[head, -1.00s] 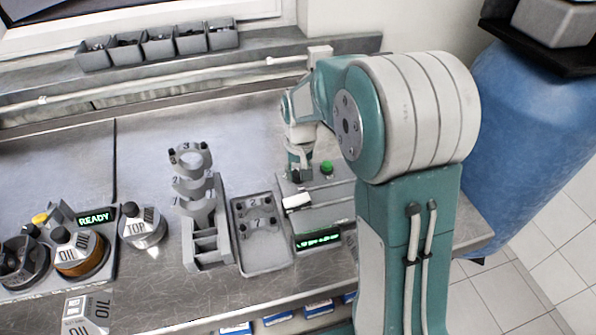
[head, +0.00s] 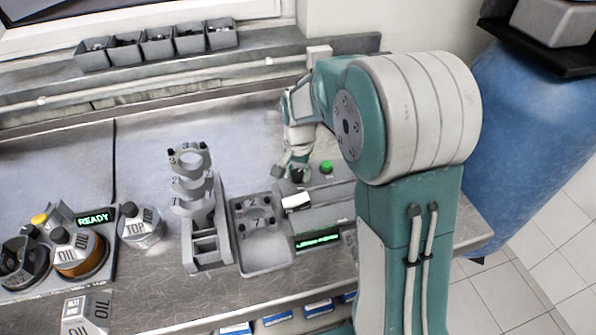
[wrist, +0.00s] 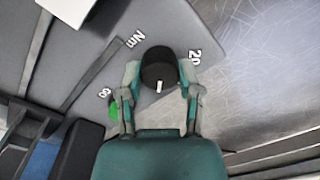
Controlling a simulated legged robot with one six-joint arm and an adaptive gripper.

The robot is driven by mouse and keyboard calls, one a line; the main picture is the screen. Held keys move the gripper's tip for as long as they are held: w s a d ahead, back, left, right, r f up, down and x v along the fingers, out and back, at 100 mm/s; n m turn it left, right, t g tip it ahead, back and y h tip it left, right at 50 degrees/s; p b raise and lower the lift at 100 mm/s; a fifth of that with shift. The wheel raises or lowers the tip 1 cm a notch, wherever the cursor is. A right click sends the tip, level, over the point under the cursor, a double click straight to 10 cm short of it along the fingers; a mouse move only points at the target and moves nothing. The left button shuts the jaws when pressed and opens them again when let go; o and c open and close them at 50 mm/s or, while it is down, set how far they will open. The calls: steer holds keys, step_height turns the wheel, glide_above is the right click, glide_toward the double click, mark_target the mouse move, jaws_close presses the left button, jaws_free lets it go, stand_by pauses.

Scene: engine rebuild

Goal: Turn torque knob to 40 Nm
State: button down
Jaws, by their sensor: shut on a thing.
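The torque knob (wrist: 158,68) is a black round knob with a white pointer line, on a grey control box (head: 335,213). In the wrist view the white line points toward the bottom of the picture, toward my gripper's palm. My gripper (wrist: 160,76) is shut on the knob, one finger on each side. In the head view my gripper (head: 296,168) is at the back left of the box, and the knob (head: 297,176) is partly hidden. The box's green display (head: 318,240) is too small to read.
A green button (head: 327,167) is right of the knob, also seen in the wrist view (wrist: 113,110). A white block (head: 295,202) is on the box's front left. A grey tray (head: 262,262) and a cap stand (head: 207,255) are to the left.

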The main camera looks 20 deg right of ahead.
mark_target(298, 173)
steer(key=shift+s+f, duration=0.1)
steer(key=shift+f, duration=0.05)
steer(key=shift+c, duration=1.4)
jaws_free()
steer(key=shift+a, duration=0.1)
steer(key=shift+r, duration=0.25)
step_height(298, 173, up, 12)
steer(key=shift+f, duration=0.25)
